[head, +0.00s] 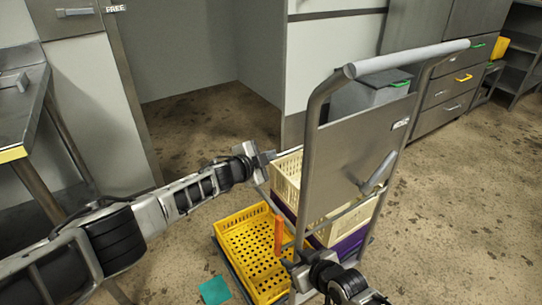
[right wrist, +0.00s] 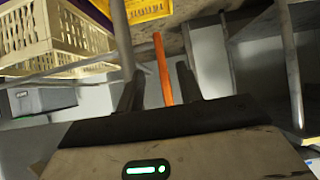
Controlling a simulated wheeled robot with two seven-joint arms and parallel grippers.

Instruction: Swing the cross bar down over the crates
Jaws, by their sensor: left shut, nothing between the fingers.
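The trolley (head: 313,120) holds a yellow crate (head: 236,238) at its left and cream crates (head: 287,178) with purple ones (head: 352,243) behind its upright frame. An orange grip (head: 278,235) stands nearly upright beside the yellow crate; I cannot tell how it joins the cross bar. A thin grey bar (head: 340,213) runs across the frame near it. My left gripper (head: 270,158) is shut and empty beside the cream crate's upper edge. My right gripper (head: 293,262) is low by the orange grip. In the right wrist view the orange grip (right wrist: 163,70) shows between its parted fingers, with gaps on both sides.
A grey panel (head: 350,150) with a lever (head: 379,172) fills the trolley's frame. A green-blue sheet (head: 214,291) lies on the floor. A metal table (head: 28,105) stands at left and drawer cabinets (head: 445,90) at back right. Floor to the right is clear.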

